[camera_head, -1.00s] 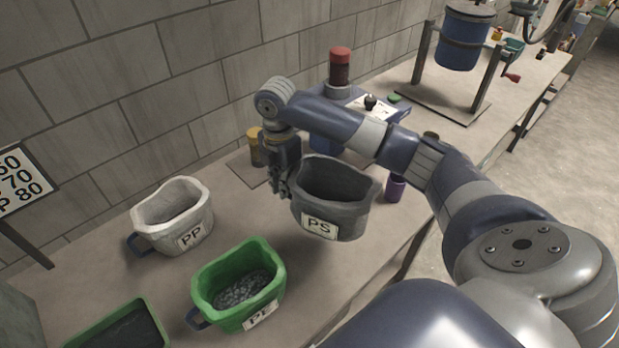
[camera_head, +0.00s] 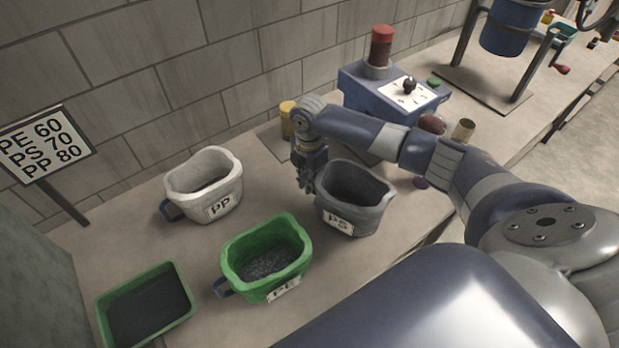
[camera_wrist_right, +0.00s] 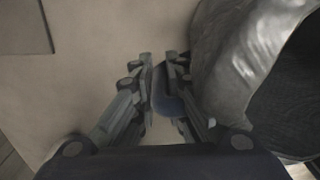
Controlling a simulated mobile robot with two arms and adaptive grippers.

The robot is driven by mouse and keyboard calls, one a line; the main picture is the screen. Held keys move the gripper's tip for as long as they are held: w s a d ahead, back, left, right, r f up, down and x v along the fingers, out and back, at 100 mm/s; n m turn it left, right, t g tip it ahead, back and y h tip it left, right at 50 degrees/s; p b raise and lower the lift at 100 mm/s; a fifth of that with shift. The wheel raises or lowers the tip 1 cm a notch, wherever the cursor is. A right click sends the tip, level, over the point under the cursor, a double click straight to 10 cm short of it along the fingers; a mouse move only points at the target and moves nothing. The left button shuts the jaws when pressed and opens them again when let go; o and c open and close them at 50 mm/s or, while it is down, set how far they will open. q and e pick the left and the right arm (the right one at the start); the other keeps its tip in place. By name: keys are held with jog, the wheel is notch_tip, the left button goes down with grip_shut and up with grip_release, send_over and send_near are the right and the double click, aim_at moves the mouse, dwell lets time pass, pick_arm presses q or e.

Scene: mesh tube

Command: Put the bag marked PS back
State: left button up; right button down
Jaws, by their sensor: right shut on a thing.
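The grey bag marked PS (camera_head: 367,218) is an open-topped tub with a white label on its front, right of the green tub. It also fills the right of the right wrist view (camera_wrist_right: 232,68). My right gripper (camera_head: 307,184) points down at the bag's left side. In the right wrist view its fingers (camera_wrist_right: 165,85) are shut on the bag's blue handle (camera_wrist_right: 166,103). The bag is upright, at or just above the table; contact with the table is hard to tell. My left gripper is not in view.
A pale PP tub (camera_head: 229,190) and a green PE tub (camera_head: 238,283) with dark contents stand to the left. A green tray (camera_head: 187,312) is at front left, a sign (camera_head: 45,145) behind. A blue device (camera_head: 362,94) with a red-capped jar (camera_head: 381,46) stands behind my arm.

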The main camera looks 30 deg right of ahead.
jog(key=shift+f, duration=0.15)
jog(key=c, duration=1.8)
grip_release()
jog(key=shift+c, duration=0.2)
jog(key=shift+o, duration=1)
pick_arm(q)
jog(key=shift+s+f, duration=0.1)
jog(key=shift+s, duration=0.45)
pick_arm(e)
notch_tip(320, 180, up, 12)
jog(key=b, duration=0.3)
jog(key=shift+r, duration=0.25)
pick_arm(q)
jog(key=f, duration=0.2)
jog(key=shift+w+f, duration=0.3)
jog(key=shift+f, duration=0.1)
